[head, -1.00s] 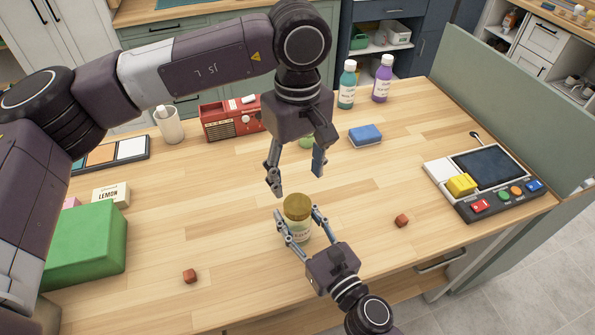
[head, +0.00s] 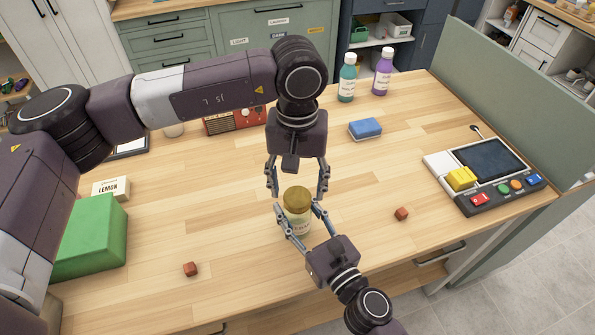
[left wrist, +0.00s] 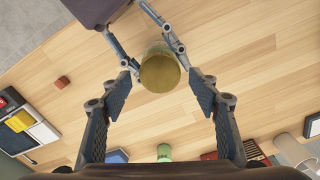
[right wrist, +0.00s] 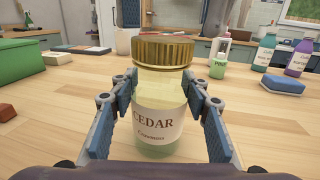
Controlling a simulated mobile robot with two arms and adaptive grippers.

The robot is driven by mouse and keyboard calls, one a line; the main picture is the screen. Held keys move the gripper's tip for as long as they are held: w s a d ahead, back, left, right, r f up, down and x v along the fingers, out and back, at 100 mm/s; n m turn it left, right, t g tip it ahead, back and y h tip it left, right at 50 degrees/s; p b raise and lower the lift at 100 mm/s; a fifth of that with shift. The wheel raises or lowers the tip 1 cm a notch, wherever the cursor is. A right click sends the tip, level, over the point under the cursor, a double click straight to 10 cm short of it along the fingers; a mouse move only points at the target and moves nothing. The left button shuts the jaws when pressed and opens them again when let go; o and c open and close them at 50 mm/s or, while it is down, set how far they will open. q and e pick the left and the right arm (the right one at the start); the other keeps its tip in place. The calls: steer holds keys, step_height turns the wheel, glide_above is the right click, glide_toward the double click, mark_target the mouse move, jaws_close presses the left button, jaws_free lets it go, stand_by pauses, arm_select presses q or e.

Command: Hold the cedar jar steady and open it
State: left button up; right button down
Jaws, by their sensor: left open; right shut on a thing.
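The cedar jar (head: 299,222) stands upright on the wooden table, with its gold lid (head: 296,197) on top. In the right wrist view its label (right wrist: 158,125) reads CEDAR and the lid (right wrist: 162,49) sits on the jar. My right gripper (head: 299,218) is shut on the jar body, one finger on each side below the lid. My left gripper (head: 297,194) is open above the jar, pointing down, its fingertips on either side of the lid. In the left wrist view the lid (left wrist: 160,72) lies between and just beyond the open fingers, with gaps at both sides.
Small brown cubes (head: 190,269) and (head: 401,214) lie either side of the jar. A blue sponge (head: 365,129), two bottles (head: 347,80) and a red radio (head: 226,122) stand farther back. A green box (head: 92,237) is at left, a button panel (head: 485,180) at right.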

arm_select(q)
steer(key=shift+f, duration=1)
